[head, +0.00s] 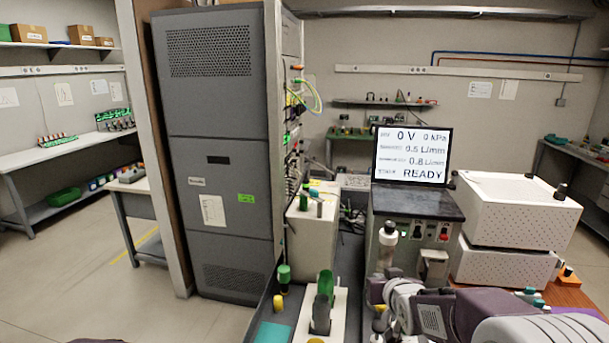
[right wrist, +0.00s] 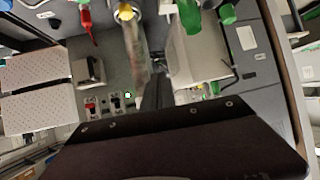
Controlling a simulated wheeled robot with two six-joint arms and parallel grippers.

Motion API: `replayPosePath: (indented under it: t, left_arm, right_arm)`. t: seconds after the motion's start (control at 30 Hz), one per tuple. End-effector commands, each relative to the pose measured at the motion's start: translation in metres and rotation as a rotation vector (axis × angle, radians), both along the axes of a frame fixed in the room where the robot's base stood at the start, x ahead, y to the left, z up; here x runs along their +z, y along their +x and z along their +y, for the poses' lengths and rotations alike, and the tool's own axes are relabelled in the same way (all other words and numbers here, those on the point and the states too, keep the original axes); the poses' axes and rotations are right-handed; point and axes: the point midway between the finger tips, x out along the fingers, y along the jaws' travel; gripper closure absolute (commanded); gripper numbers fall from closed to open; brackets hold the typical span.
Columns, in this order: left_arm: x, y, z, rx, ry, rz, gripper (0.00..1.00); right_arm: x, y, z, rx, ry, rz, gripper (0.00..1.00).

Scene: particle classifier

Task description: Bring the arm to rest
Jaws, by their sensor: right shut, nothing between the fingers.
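My right arm (head: 440,310) comes in from the lower right of the head view, over the front of the bench. Its gripper (head: 378,294) is shut and empty at the arm's left end, beside a white-capped bottle (head: 388,240). The fingertips are small and partly hidden there. My left gripper is not in view.
A monitor (head: 411,157) reads "READY" above a dark-topped unit (head: 415,203). White perforated boxes (head: 515,215) stand right of it. Green-topped vials (head: 284,275) stand on the front bench. A tall grey cabinet (head: 215,150) is at left; open floor (head: 120,300) lies beyond it.

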Motion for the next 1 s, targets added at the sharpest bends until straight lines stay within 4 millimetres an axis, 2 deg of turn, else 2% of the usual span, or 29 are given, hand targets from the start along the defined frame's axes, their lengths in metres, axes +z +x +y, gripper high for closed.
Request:
replayPosePath:
  t: [0.03, 0.07, 0.1, 0.2, 0.3, 0.4, 0.53, 1.0]
  left_arm:
    - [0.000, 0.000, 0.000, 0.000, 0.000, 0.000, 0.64]
    - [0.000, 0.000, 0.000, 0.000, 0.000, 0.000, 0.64]
    - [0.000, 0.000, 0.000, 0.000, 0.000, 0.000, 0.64]
    - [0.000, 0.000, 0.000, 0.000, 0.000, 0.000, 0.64]
    - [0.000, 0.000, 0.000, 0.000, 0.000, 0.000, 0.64]
    - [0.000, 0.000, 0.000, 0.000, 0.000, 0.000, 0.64]
    - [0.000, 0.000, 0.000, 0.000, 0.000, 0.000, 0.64]
    - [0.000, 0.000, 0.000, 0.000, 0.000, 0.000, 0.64]
  right_arm:
    - [-0.026, -0.033, 0.014, 0.014, 0.005, 0.119, 1.00]
    - [-0.044, -0.054, 0.019, 0.020, 0.007, 0.198, 1.00]
    - [-0.065, -0.084, 0.024, 0.024, 0.008, 0.304, 1.00]
    - [-0.109, -0.155, 0.029, 0.027, 0.012, 0.549, 1.00]
    - [-0.135, -0.212, 0.029, 0.021, 0.020, 0.743, 1.00]
    - [-0.147, -0.247, 0.030, 0.022, 0.025, 0.872, 1.00]
    - [-0.149, -0.262, 0.031, 0.035, 0.021, 0.938, 1.00]
    - [-0.149, -0.261, 0.030, 0.036, 0.020, 0.934, 1.00]
